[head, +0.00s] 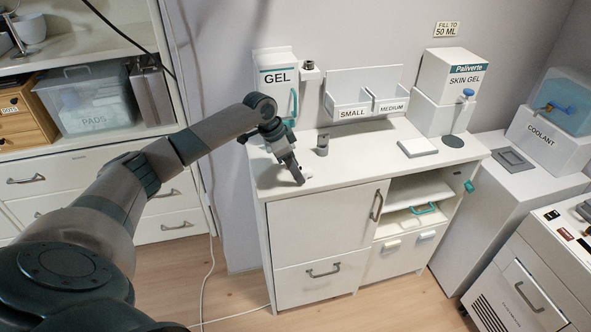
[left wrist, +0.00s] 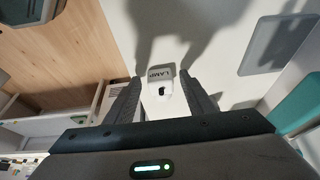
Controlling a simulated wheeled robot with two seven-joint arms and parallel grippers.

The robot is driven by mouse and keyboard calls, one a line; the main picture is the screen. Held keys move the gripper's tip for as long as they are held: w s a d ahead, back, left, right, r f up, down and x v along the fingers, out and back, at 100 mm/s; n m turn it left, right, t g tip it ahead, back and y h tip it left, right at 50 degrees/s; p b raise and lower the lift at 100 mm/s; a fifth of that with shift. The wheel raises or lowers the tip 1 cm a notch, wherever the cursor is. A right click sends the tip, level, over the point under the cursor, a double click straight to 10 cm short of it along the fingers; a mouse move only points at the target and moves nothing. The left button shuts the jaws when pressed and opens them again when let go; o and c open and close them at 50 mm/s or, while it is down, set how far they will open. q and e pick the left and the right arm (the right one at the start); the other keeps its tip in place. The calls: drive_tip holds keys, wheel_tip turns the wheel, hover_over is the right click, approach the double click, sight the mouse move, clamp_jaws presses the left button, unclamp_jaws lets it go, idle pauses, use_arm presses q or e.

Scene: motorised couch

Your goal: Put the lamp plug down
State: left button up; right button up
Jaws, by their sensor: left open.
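The lamp plug (left wrist: 162,98) is a small white block with a grey end marked LAMP. In the left wrist view it sits between the two fingers of my left gripper (left wrist: 160,78), with a gap on each side. It appears to rest on the white cabinet top (head: 345,165). In the head view my left gripper (head: 299,180) points down at the front left part of that top, and the plug is mostly hidden by it. The left gripper is open. My right gripper is in neither view.
Behind are a GEL dispenser (head: 275,85) and a SMALL/MEDIUM holder (head: 365,95). A flat white pad (head: 417,147) and Skin Gel box (head: 450,75) are farther right. The top's front middle is clear.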

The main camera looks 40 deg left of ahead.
use_arm(q)
drive_tip(key=b+v, duration=0.2)
drive_tip(key=v, duration=0.9)
drive_tip(key=shift+r, duration=0.3)
drive_tip(key=shift+s+a, duration=0.1)
drive_tip(key=shift+a, duration=0.05)
